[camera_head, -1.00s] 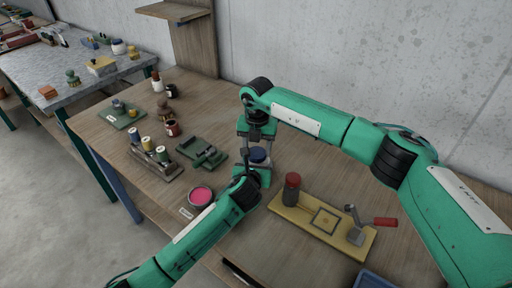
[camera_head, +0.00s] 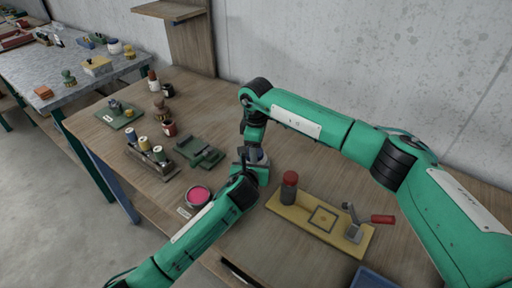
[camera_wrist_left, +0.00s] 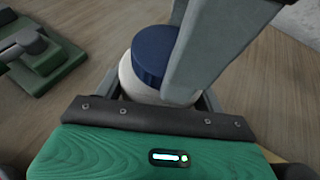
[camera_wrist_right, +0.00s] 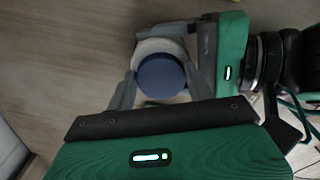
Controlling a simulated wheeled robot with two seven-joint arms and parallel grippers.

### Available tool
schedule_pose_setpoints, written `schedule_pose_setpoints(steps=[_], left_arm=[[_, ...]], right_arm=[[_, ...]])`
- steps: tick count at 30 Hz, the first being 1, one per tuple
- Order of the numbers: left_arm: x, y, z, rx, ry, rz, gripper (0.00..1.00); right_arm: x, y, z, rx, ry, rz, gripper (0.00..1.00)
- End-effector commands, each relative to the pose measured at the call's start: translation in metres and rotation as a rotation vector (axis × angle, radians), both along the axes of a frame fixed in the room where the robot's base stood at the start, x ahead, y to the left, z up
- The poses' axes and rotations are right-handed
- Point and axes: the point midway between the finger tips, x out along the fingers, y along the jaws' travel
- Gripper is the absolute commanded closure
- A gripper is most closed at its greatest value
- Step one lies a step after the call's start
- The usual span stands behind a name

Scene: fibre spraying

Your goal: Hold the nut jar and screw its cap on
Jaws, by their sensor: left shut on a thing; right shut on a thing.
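The nut jar is a white round jar (camera_wrist_left: 128,82) with a blue cap (camera_wrist_left: 156,52) on top. In the left wrist view it stands just beyond my left gripper's palm, upright as far as I can see. My left gripper (camera_head: 250,172) is shut on the jar's body, low at its side; its fingertips are mostly hidden. My right gripper (camera_wrist_right: 160,85) is above and shut on the blue cap, with one finger on each side of it in the right wrist view. The cap sits at the jar's mouth; its thread is hidden. In the head view the grippers cover most of the jar.
A yellow board (camera_head: 318,222) with a red-topped cylinder and a red-handled lever lies to the right. A pink pot (camera_head: 199,196) is near the left forearm. A green fixture (camera_head: 200,152) and a spool rack (camera_head: 150,155) stand left. Bare wood lies between.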

Motion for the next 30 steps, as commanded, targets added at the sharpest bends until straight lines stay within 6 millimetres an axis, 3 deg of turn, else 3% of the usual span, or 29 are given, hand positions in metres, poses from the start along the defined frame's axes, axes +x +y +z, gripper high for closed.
schedule_pose_setpoints(steps=[6,17,18,20,30], left_arm=[[-0.0009,-0.0003,-0.0017,0.001,0.003,0.000,0.94],[-0.0009,-0.0004,-0.0018,0.001,0.004,-0.001,0.94],[-0.0010,-0.0004,-0.0019,0.001,0.004,-0.001,0.94],[-0.0010,-0.0004,-0.0019,0.002,0.004,0.000,0.94],[-0.0001,0.0004,-0.0017,0.001,0.003,0.001,0.94]], right_arm=[[-0.0008,0.0008,0.0010,0.001,-0.002,-0.200,0.68],[-0.0007,0.0007,0.0011,0.001,-0.003,-0.227,0.68],[-0.0007,0.0007,0.0011,0.001,-0.003,-0.226,0.39],[-0.0008,0.0006,0.0010,0.001,-0.003,-0.226,0.28],[-0.0029,0.0022,-0.0001,0.001,0.003,-0.221,0.25]])
